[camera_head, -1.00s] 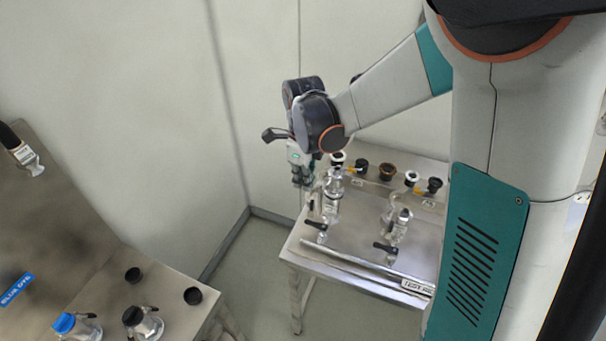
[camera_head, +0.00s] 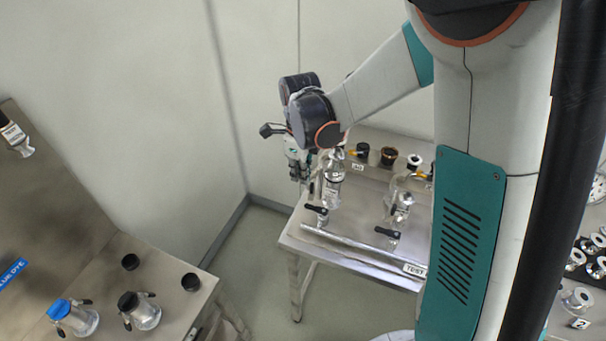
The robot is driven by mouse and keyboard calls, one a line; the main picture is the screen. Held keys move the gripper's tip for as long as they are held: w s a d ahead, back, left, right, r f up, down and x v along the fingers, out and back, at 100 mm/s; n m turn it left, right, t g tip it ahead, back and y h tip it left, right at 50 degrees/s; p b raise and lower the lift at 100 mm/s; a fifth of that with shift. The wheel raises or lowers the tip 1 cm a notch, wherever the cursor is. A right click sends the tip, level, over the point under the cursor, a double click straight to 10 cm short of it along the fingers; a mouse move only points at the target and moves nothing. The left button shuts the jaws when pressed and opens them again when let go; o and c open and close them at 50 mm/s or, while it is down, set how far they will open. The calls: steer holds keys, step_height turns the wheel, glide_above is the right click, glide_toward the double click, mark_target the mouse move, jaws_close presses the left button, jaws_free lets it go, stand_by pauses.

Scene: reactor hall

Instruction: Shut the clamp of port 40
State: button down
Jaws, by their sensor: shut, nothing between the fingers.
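My gripper (camera_head: 298,174) points down at the left end of the steel test bench (camera_head: 345,262), beside a clear glass bottle (camera_head: 333,172). Its fingers are shut with nothing seen between them; whether they touch the bottle is unclear. A row of ports stands along the back of the bench: a black one (camera_head: 362,150), a brown-ringed one (camera_head: 389,156) and a white-rimmed one (camera_head: 414,161). A small label (camera_head: 357,167) below the black port is too small to read surely, so I cannot tell which is port 40. Its clamp is not clearly seen.
Black-handled valves (camera_head: 317,210) and a second glass vessel (camera_head: 401,205) stand forward on the bench. Left, another steel table holds a blue-capped flask (camera_head: 75,317) and a black-capped flask (camera_head: 140,310). At right, a table holds metal flanges (camera_head: 578,299). Floor between tables is clear.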

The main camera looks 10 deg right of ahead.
step_height(320, 180, up, 7)
steer(key=p, duration=0.4)
steer(key=shift+a, duration=0.15)
steer(key=shift+w, duration=0.1)
stand_by(0.4)
steer(key=s+d+f+n+t+b, duration=0.2)
steer(key=s+d+n+t+b, duration=0.1)
steer(key=s+n+b, duration=0.6)
steer(key=s+d+f+n+t+b, duration=0.3)
steer(key=s+n+b, duration=0.6)
steer(key=n, duration=0.7)
steer(key=shift+s+d+t, duration=0.35)
steer(key=shift+d+t, duration=0.15)
steer(key=shift+t, duration=0.1)
